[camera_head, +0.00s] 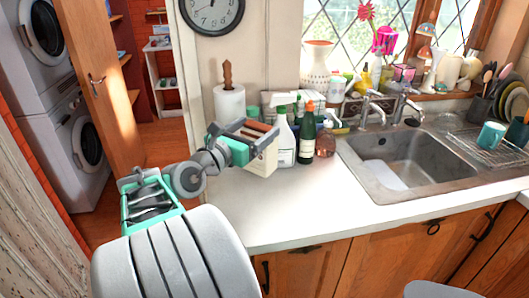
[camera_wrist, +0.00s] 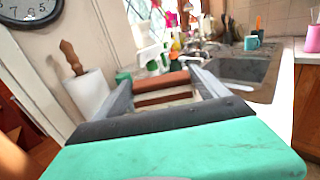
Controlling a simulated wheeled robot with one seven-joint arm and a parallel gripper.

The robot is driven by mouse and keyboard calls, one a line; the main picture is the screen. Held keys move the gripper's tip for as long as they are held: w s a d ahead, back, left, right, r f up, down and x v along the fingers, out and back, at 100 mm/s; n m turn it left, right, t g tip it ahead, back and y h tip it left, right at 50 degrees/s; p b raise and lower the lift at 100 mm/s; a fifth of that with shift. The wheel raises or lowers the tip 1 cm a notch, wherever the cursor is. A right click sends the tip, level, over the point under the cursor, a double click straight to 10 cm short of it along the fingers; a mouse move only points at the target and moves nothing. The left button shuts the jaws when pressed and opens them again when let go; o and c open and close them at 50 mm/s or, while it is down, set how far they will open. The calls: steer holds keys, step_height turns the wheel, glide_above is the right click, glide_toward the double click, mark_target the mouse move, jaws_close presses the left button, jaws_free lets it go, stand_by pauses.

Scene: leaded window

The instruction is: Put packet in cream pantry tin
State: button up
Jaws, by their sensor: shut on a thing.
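My gripper (camera_head: 260,125) is at the left end of the counter, with its jaws around a reddish-brown thing, seemingly the packet (camera_head: 257,127). In the wrist view the packet (camera_wrist: 163,80) shows as reddish-brown strips between the two grey fingers. A cream box-shaped container, seemingly the pantry tin (camera_head: 264,161), stands on the counter directly below the gripper. The jaws hide its top, so I cannot tell whether the packet is above its rim or partly inside.
A white spray bottle (camera_head: 284,140), a dark green bottle (camera_head: 307,138) and a brown bottle (camera_head: 325,142) stand close to the right of the tin. A paper roll (camera_head: 229,105) stands behind. The sink (camera_head: 400,160) is farther right. The front counter (camera_head: 290,208) is clear.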

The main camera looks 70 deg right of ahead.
steer(key=d+f+b, duration=0.1)
steer(key=d+f, duration=0.5)
steer(key=f, duration=0.3)
steer(key=shift+w+f, duration=0.1)
steer(key=shift+f, duration=0.05)
steer(key=o, duration=2)
steer(key=shift+f, duration=0.15)
steer(key=shift+c, duration=0.2)
